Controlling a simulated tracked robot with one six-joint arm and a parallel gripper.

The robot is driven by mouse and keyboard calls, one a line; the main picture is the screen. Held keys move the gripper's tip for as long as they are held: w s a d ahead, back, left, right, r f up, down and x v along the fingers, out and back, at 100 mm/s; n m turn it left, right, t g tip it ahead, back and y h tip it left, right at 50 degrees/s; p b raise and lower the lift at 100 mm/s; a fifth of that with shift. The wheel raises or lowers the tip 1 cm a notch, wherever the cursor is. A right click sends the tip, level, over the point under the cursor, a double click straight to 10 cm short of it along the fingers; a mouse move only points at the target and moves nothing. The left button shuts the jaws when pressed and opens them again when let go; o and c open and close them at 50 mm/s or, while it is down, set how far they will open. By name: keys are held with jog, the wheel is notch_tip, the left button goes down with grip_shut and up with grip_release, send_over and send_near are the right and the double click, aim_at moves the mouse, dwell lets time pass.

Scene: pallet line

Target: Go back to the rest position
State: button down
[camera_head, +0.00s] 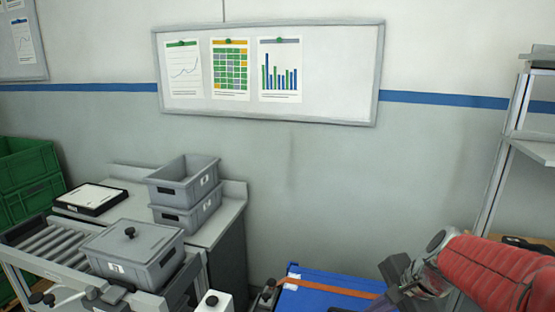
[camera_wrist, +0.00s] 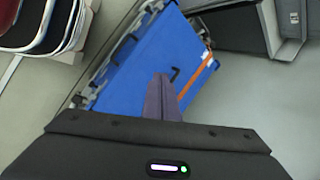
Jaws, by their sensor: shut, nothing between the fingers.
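My gripper (camera_wrist: 163,97) shows in the wrist view with its fingers together and nothing between them. It is in front of a blue case or lidded box (camera_wrist: 135,65) with an orange strap, and I cannot tell the distance between them. In the head view my arm, with a red sleeve, enters from the lower right. The blue box (camera_head: 315,296) shows there at the bottom edge, partly hidden by my arm.
A grey lidded bin (camera_head: 130,252) sits by a roller conveyor (camera_head: 48,245) at the left. Stacked grey bins (camera_head: 185,180) stand on a bench behind. Green crates (camera_head: 30,170) are at the far left. A metal shelf rack (camera_head: 510,130) stands at the right.

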jog(key=s+a+r+n+h, duration=0.1)
jog(key=s+a+r+n, duration=0.1)
jog(key=s+n, duration=0.5)
jog(key=s+a+r+n+t+h, duration=0.1)
jog(key=s+a+r+n+h, duration=0.1)
jog(key=s+n, duration=0.5)
jog(key=shift+s+a+r, duration=0.3)
jog(key=shift+a+r, duration=0.3)
jog(key=shift+a, duration=0.25)
jog(key=c, duration=2.5)
grip_release()
